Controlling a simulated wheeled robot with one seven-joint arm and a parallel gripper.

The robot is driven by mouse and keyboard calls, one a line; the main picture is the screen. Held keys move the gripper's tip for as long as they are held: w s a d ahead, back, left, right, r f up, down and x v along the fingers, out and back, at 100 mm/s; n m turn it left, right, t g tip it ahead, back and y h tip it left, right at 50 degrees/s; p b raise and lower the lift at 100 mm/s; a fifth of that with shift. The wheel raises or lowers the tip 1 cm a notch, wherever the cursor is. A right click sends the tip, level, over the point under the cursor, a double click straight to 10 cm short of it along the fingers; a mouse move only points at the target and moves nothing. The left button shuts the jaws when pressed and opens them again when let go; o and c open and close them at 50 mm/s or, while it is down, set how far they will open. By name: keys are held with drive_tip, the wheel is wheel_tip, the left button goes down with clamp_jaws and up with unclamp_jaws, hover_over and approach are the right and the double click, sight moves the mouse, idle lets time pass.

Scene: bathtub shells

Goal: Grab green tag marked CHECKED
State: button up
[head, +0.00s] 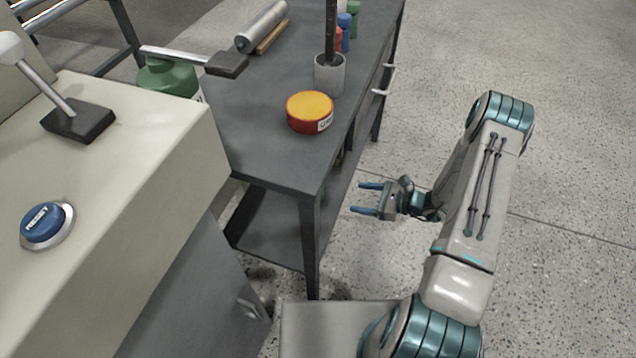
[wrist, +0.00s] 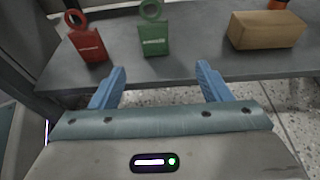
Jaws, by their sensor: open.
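The green tag (wrist: 154,40) shows in the wrist view, with a ring at its top and a pale line of lettering too small to read. It is on a grey shelf, ahead of my gripper (wrist: 160,80) and roughly between its two blue fingers. The fingers are spread apart with nothing between them, short of the tag. In the head view my gripper (head: 366,198) points left, toward the lower part of the grey workbench (head: 253,150). The tag does not show in the head view.
A red tag (wrist: 86,44) is left of the green one, and a cardboard box (wrist: 266,30) is to its right. A bench leg (head: 309,245) stands left of my gripper. A round orange-topped tin (head: 310,107) sits on the benchtop. Open floor lies to the right.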

drive_tip(key=b, duration=0.2)
approach(322, 194)
drive_tip(key=x, duration=0.3)
drive_tip(key=f+x, duration=0.1)
drive_tip(key=x, duration=0.1)
drive_tip(key=shift+w, duration=0.5)
drive_tip(key=x, duration=0.1)
drive_tip(key=b+x, duration=0.1)
drive_tip(key=x, duration=0.1)
drive_tip(key=b+x, duration=0.1)
drive_tip(key=shift+s+a+r, duration=0.15)
drive_tip(key=shift+s+a, duration=0.15)
drive_tip(key=shift+a, duration=0.1)
drive_tip(key=shift+w+a, duration=0.25)
drive_tip(key=shift+a, duration=0.1)
drive_tip(key=c, duration=1.1)
